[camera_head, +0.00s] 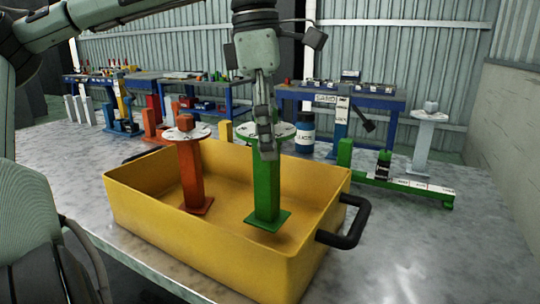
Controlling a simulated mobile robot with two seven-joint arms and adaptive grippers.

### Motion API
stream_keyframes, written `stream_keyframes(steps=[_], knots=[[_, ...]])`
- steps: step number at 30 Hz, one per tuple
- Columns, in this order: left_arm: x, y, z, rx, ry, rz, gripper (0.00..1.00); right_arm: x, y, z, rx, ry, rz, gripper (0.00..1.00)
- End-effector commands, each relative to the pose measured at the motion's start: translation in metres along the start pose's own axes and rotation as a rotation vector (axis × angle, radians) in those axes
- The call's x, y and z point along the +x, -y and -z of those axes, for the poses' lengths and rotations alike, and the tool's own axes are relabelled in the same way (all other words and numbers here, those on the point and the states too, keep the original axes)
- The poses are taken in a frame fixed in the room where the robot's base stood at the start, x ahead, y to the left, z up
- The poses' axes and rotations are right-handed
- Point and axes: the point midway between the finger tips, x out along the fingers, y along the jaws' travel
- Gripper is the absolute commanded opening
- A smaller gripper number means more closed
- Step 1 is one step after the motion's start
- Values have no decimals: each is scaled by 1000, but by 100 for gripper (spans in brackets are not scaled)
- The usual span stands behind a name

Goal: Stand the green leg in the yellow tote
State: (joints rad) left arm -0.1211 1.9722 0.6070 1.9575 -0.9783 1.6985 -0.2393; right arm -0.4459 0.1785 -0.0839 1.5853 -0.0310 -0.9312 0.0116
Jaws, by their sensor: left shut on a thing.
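The yellow tote (190,243) stands on the grey table, open at the top, with black handles. The green leg (267,190) is upright inside its outline, right of the middle, with a square green foot plate low in the tote and a white disc near its top. I cannot tell whether the foot plate touches the tote's floor. My left gripper (265,143) comes down from above and is shut on the green leg's upper end, hiding part of the disc. An orange-red leg (191,175) with a white disc stands upright in the tote's left part. My right gripper is out of view.
A blue-and-white canister (305,135) stands behind. Several coloured parts stand at the back left. The table's front right is clear.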

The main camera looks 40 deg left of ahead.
Motion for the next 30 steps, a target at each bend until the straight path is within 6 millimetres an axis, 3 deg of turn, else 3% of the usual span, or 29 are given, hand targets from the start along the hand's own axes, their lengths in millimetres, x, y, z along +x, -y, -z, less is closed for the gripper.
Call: stream_keyframes(steps=[6,17,18,23,30], knots=[[30,0,4,1,1,4,17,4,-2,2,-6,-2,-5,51],[34,0,4,0,1,0,17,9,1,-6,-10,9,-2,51],[34,0,5,0,0,1,80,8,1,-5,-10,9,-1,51],[34,0,5,1,0,1,99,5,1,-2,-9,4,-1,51],[34,0,5,1,-1,1,99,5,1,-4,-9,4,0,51]])
